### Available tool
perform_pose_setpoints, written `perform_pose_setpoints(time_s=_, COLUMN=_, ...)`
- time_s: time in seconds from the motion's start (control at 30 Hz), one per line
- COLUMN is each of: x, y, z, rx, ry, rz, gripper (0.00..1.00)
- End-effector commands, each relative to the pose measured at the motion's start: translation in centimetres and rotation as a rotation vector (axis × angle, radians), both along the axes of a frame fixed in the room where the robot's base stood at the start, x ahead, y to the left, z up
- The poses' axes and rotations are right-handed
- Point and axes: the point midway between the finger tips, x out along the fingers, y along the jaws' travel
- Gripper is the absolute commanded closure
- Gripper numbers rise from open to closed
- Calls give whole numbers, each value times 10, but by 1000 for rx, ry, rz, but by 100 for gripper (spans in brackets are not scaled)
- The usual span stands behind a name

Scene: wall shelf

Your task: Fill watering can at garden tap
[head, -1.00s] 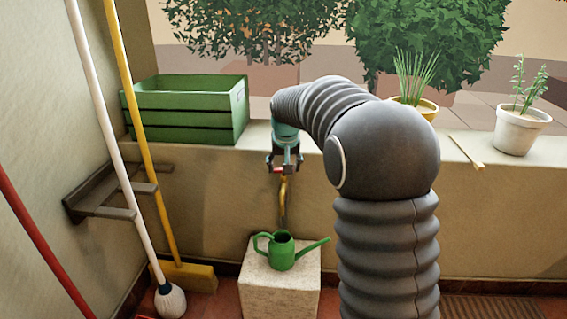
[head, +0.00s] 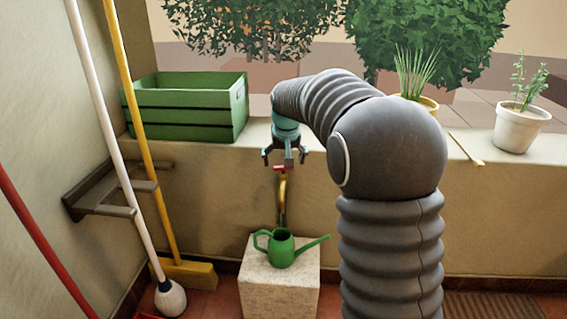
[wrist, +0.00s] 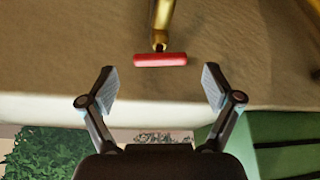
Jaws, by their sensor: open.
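A green watering can (head: 283,249) stands upright on a pale stone block (head: 264,285), its spout pointing right and its handle left. Above it, a brass garden tap (head: 282,195) is fixed to the low wall, with a red handle (head: 280,168) at its top. In the wrist view the red handle (wrist: 160,59) lies crosswise at the end of the brass tap (wrist: 163,22). My gripper (head: 285,160) is open and empty just above the tap. In the wrist view its fingertips (wrist: 159,88) are spread wide, with the red handle just beyond them and untouched.
A green crate (head: 188,115) sits on the ledge at left, with potted plants (head: 519,128) at right. A white-handled mop (head: 120,160) and yellow broom (head: 150,160) lean near a small wall shelf (head: 100,190) at left.

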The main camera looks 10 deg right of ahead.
Motion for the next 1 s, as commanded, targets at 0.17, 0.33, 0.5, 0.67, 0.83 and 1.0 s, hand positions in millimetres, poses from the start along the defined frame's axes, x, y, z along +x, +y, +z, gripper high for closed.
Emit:
perform_pose_setpoints(time_s=0.17, x=-13, y=1, z=33, rx=0, ry=-5, rz=0, gripper=10)
perform_pose_setpoints(time_s=0.33, x=-26, y=3, z=64, rx=0, ry=-4, rz=1, gripper=10)
perform_pose_setpoints(time_s=0.5, x=-35, y=4, z=86, rx=0, ry=-3, rz=1, gripper=10)
perform_pose_setpoints(time_s=0.67, x=-39, y=4, z=95, rx=1, ry=0, rz=1, gripper=10)
perform_pose_setpoints(time_s=0.83, x=-40, y=4, z=97, rx=1, ry=0, rz=1, gripper=10)
perform_pose_setpoints(time_s=1.0, x=-40, y=4, z=97, rx=0, ry=0, rz=1, gripper=10)
